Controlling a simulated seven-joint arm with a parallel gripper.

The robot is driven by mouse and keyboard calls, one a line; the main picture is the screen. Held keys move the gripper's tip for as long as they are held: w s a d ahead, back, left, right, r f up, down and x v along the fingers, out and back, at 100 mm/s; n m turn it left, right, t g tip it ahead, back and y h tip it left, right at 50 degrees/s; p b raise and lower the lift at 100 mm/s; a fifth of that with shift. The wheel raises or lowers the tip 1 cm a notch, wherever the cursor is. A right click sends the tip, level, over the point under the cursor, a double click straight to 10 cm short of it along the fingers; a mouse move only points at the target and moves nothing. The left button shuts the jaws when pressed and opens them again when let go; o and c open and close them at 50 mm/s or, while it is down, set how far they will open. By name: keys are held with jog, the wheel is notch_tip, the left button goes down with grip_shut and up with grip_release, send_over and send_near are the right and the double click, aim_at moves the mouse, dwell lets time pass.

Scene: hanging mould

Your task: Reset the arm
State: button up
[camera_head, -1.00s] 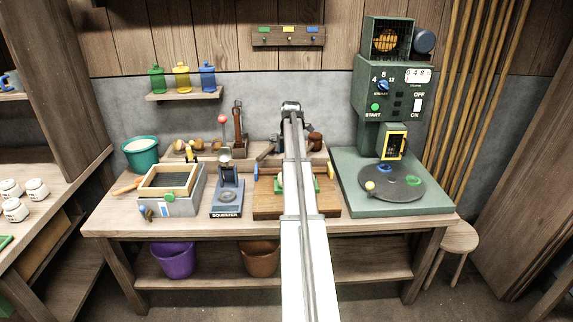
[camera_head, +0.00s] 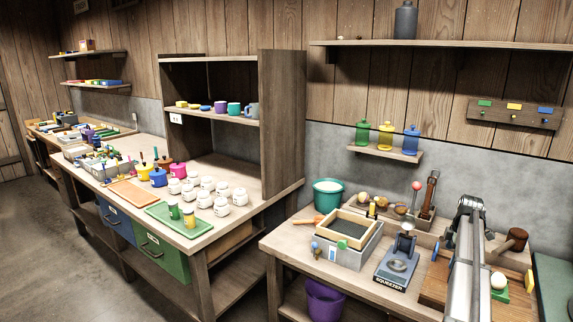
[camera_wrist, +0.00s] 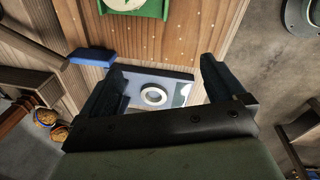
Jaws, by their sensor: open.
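My arm shows at the lower right of the head view, reaching over the workbench (camera_head: 290,245). Its far end (camera_head: 470,205) is above the bench, and my fingertips are hidden there. In the wrist view my gripper (camera_wrist: 162,78) is open, its two dark fingers apart with nothing held. Beyond the fingers lies a wooden board (camera_wrist: 185,35) with small holes. A pale blue and white piece with a round ring (camera_wrist: 153,96) shows between the fingers. A green piece (camera_wrist: 150,8) is at the top edge and a blue block (camera_wrist: 92,56) at the left.
A grey box with a wooden frame (camera_head: 330,228), a squeezer (camera_head: 397,268) and a teal bucket (camera_head: 328,195) stand left of my arm. A wall shelf with coloured jars (camera_head: 388,151) is behind. A side bench holds several white jars and a green tray (camera_head: 165,222).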

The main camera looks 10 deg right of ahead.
jog(key=s+a+f+m, duration=0.1)
jog(key=a+f+m, duration=0.1)
jog(key=a+f, duration=0.65)
jog(key=a+f+m, duration=0.2)
jog(key=a+f, duration=0.1)
jog(key=a, duration=1)
jog(key=s+a+f+m, duration=0.15)
jog(key=a+f, duration=0.35)
jog(key=a, duration=0.6)
jog(key=s+a+f+m+g, duration=0.1)
jog(key=s+a+f+m, duration=0.2)
jog(key=s+a+f, duration=0.55)
jog(key=s+a+f+m+g, duration=0.1)
jog(key=s+a+m, duration=0.4)
jog(key=a, duration=0.9)
jog(key=s+f+g, duration=0.2)
jog(key=s+f, duration=0.4)
jog(key=s, duration=0.3)
jog(key=s+f+n+g, duration=0.1)
jog(key=s+f+g, duration=0.1)
jog(key=s+f, duration=0.5)
jog(key=s+f+g, duration=0.2)
jog(key=s+f, duration=0.5)
jog(key=s, duration=0.6)
jog(key=shift+s+d, duration=0.15)
